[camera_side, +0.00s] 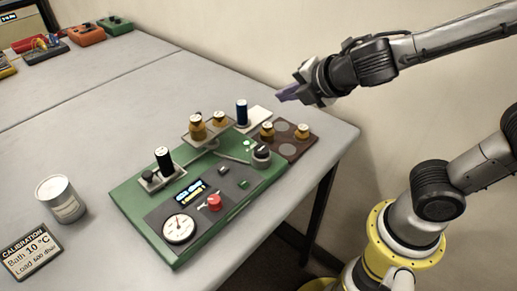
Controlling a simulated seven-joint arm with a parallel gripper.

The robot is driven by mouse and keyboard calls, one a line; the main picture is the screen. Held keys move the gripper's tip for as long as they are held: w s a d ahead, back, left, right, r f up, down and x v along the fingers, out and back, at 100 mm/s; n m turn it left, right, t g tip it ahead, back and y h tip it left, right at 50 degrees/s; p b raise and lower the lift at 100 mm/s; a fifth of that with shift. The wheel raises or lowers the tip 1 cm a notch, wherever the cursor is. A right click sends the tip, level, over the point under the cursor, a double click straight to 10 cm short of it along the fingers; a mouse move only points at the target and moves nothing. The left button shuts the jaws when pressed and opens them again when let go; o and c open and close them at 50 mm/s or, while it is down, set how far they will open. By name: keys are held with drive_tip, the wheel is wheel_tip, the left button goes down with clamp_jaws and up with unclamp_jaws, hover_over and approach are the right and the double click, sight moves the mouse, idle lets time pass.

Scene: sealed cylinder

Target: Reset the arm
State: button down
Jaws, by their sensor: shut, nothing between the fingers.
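My gripper (289,94) is at the upper right, in the air above the table's right edge. Its purple fingers are shut and hold nothing. It points left and is clear of every object. Below and to its left, a green apparatus (130,199) lies on the table with a dial, a small display and a red knob. A black cylinder (163,159) stands on a small mount on it. A dark blue cylinder (242,113) stands behind it by a white plate.
A brown tray (295,149) holds brass weights; more brass weights (197,127) sit on a raised platform. A white can (62,199) and a calibration sign (32,250) stand at left. Colored boxes (86,34) are at the back. The grey table (100,110) is bare between.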

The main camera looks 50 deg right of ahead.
drive_tip(key=s+d+r+m+g+h, duration=0.2)
drive_tip(key=s+d+m, duration=0.7)
drive_tip(key=m, duration=0.3)
drive_tip(key=s+a+f+m+g+y, duration=0.2)
drive_tip(key=s+a+f+m+y, duration=0.1)
drive_tip(key=s+m, duration=0.4)
drive_tip(key=shift+s+a+m+y, duration=0.25)
drive_tip(key=shift+a+m+y, duration=0.3)
drive_tip(key=shift+a, duration=0.45)
